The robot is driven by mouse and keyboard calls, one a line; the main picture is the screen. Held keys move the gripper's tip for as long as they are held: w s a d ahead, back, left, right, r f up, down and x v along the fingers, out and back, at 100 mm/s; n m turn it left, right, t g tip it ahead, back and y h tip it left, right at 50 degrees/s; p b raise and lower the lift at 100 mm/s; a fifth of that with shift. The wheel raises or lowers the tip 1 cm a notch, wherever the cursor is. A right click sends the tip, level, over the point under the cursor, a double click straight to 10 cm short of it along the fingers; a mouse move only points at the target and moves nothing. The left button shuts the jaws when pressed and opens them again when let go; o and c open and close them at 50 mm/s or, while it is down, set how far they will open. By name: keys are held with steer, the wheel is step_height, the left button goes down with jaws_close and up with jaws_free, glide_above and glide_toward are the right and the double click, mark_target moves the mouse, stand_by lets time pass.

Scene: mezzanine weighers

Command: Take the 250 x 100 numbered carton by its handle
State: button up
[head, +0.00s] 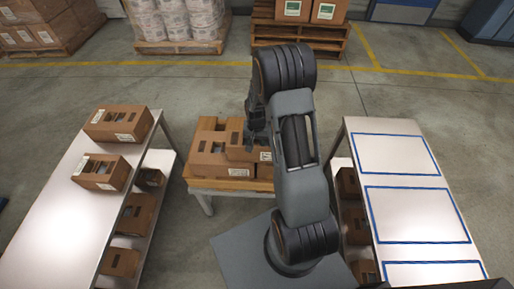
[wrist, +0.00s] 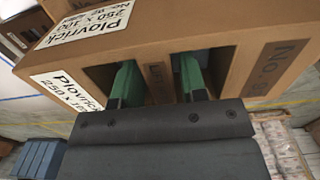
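The carton in the wrist view is brown cardboard, with white labels (wrist: 85,22) reading "Plovrick" and "250 x 100" on two faces. One face of this carton (wrist: 240,65) has two dark openings with a bar (wrist: 158,82) between them. My gripper's green fingers (wrist: 160,82) reach into these openings, one on each side of the bar. Whether they press on the bar is not clear. In the head view my gripper (head: 252,133) is over the cartons (head: 208,150) on the middle table, and my arm hides part of them.
A left bench (head: 60,225) carries two cartons (head: 118,123), with more on its lower shelf. A right bench (head: 405,205) has empty blue-outlined areas on top and cartons below. Loaded pallets (head: 180,42) stand behind a yellow floor line. Bare floor separates the middle table from both benches.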

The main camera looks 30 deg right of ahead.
jaws_close()
stand_by(0.6)
